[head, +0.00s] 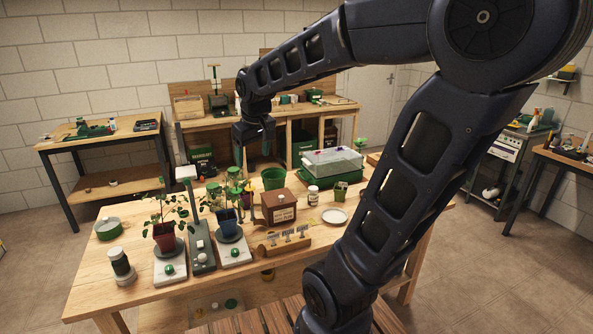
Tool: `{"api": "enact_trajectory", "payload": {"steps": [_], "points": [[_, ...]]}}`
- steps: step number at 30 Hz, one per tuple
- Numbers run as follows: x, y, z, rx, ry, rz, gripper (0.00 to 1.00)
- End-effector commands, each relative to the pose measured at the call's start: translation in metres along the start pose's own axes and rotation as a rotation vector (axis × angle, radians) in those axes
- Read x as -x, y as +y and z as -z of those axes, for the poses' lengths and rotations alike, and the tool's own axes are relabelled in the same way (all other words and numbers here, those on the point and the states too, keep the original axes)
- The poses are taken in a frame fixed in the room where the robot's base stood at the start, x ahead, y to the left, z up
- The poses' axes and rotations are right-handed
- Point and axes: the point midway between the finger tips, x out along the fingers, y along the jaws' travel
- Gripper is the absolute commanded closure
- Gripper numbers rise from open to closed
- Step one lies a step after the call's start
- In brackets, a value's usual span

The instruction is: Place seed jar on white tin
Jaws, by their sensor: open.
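A small jar with a pale label (313,196), which looks like the seed jar, stands upright on the wooden workbench right of the brown box. A low, round white thing (335,216), which may be the white tin, lies on the bench just right of and nearer than the jar. The two are apart, and nothing shows on top of the white one. My gripper (253,157) is open and points down above the back of the bench, left of and above the jar. It appears empty and apart from both.
A brown box (279,207), a green pot (273,178) and a clear-lidded green tray (333,164) stand near the jar. Potted plants on scales (168,265) and a dark jar (122,266) are at left. My arm covers the bench's right side.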

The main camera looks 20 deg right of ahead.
Motion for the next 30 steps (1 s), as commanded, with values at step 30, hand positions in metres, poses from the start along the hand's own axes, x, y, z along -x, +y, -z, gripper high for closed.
{"api": "enact_trajectory", "payload": {"steps": [30], "points": [[0.02, 0.035, -0.139, -0.367, 0.099, -0.051, 0.28]]}}
